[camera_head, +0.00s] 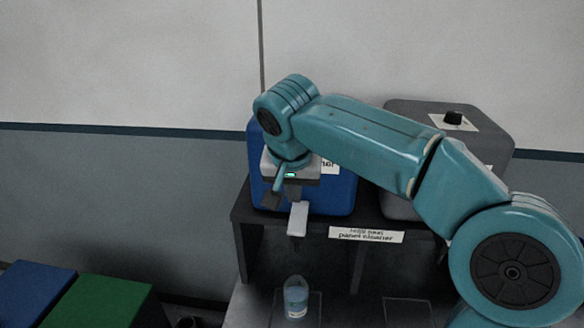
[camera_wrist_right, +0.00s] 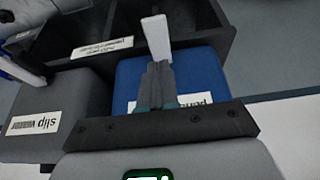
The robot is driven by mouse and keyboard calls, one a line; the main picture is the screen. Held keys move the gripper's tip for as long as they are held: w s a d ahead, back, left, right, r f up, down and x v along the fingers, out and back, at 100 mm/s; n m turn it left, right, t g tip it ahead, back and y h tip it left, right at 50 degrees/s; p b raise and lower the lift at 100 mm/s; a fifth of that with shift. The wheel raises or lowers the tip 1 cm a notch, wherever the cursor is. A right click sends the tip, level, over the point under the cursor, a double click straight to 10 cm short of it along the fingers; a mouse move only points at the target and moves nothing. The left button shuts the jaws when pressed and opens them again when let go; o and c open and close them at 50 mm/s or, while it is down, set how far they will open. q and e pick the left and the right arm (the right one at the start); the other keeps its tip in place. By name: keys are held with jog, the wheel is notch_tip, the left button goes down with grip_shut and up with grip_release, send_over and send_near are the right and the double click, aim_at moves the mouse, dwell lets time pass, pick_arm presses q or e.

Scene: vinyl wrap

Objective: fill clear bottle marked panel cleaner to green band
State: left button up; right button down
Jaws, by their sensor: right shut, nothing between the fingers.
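The clear bottle (camera_head: 296,299) stands upright below the shelf front, with bluish liquid inside and a pale label low on it. A green band cannot be made out. A blue container (camera_head: 335,190) sits on the shelf, its label partly hidden by my arm; it also shows in the wrist view (camera_wrist_right: 205,66). A white tap lever (camera_head: 298,218) hangs at its front above the bottle; the wrist view shows the lever (camera_wrist_right: 157,38) too. My right gripper (camera_head: 274,194) is shut and empty beside the lever; its fingertips (camera_wrist_right: 158,66) appear at the lever's end. Contact is unclear.
A grey container (camera_head: 405,112) with a black cap stands right of the blue one; its label (camera_wrist_right: 34,123) shows "slip". The dark shelf (camera_head: 250,240) bears a "panel cleaner" sign (camera_head: 366,235). Blue (camera_head: 35,290) and green (camera_head: 100,302) boxes stand lower left.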

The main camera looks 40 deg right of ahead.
notch_tip(320, 180, up, 5)
jog(key=w+a+f+n+y+b, duration=0.1)
jog(key=w+a+f+n, duration=0.2)
jog(key=f, duration=0.5)
jog(key=w+a+f+n+y, duration=0.1)
jog(key=w+a+f, duration=0.25)
jog(key=f, duration=0.45)
jog(key=s+a+f+n+y, duration=0.1)
jog(key=a+f, duration=0.3)
jog(key=f, duration=0.6)
jog(key=s+a+f+n+g+y+b, duration=0.1)
jog(key=a+f, duration=0.4)
jog(key=f, duration=0.5)
jog(key=s+a+f+n+g+y+b, duration=0.1)
jog(key=s+a+f, duration=0.4)
jog(key=f, duration=0.6)
jog(key=shift+f+n+y, duration=0.1)
jog(key=shift+n+y, duration=0.5)
jog(key=shift+y, duration=0.3)
jog(key=s+a+f+b, duration=0.1)
jog(key=s+a+f, duration=0.2)
jog(key=s+f, duration=0.7)
jog(key=s, duration=0.3)
jog(key=shift+s+a+f+y, duration=0.2)
jog(key=shift+a+f+y, duration=0.05)
jog(key=shift+y, duration=0.15)
